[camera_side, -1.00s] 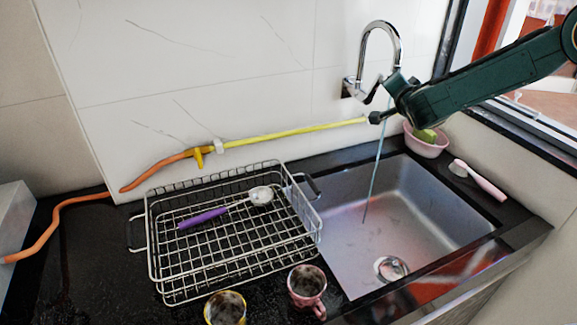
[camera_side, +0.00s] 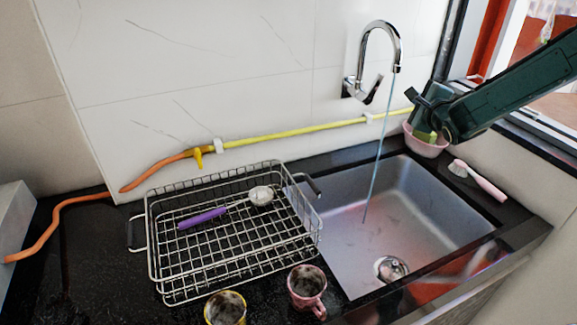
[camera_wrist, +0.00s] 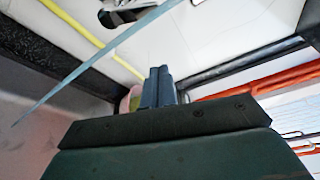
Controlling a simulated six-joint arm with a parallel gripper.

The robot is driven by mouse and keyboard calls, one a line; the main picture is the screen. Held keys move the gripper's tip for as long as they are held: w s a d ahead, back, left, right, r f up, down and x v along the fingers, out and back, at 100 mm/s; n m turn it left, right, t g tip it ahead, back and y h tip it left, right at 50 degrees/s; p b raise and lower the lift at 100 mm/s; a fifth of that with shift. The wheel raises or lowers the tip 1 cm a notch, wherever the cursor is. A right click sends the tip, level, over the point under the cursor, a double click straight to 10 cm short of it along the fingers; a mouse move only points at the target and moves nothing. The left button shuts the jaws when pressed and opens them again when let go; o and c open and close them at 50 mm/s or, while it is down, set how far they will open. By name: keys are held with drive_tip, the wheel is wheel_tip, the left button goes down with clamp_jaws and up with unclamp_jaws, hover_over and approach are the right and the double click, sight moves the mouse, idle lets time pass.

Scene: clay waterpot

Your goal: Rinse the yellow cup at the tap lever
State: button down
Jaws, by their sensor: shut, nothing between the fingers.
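The yellow cup (camera_side: 225,310) stands on the dark counter at the bottom edge of the side view, partly cut off, with dark grime inside. The chrome tap (camera_side: 392,42) is on the wall above the sink, its lever (camera_side: 373,90) at the base. A thin blue stream of water (camera_side: 379,150) runs from the spout into the sink (camera_side: 410,210). My gripper (camera_side: 411,92) is to the right of the lever, apart from it, near the pink bowl. The wrist view shows its two fingers (camera_wrist: 158,85) together and empty.
A pink cup (camera_side: 307,288) stands beside the yellow cup. A wire rack (camera_side: 235,250) holds a purple-handled ladle (camera_side: 205,217). A pink bowl (camera_side: 428,148) with a green sponge and a pink brush (camera_side: 480,180) lie by the sink. A yellow hose (camera_side: 290,133) runs along the wall.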

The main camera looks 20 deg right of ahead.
drive_tip(key=shift+w, duration=0.15)
drive_tip(key=w, duration=0.9)
drive_tip(key=shift+a, duration=0.35)
idle(0.4)
drive_tip(key=shift+w+r, duration=0.1)
drive_tip(key=shift+a+r, duration=0.25)
drive_tip(key=shift+a, duration=0.4)
drive_tip(key=v, duration=1.3)
drive_tip(key=shift+s+a, duration=0.15)
drive_tip(key=shift+s, duration=0.2)
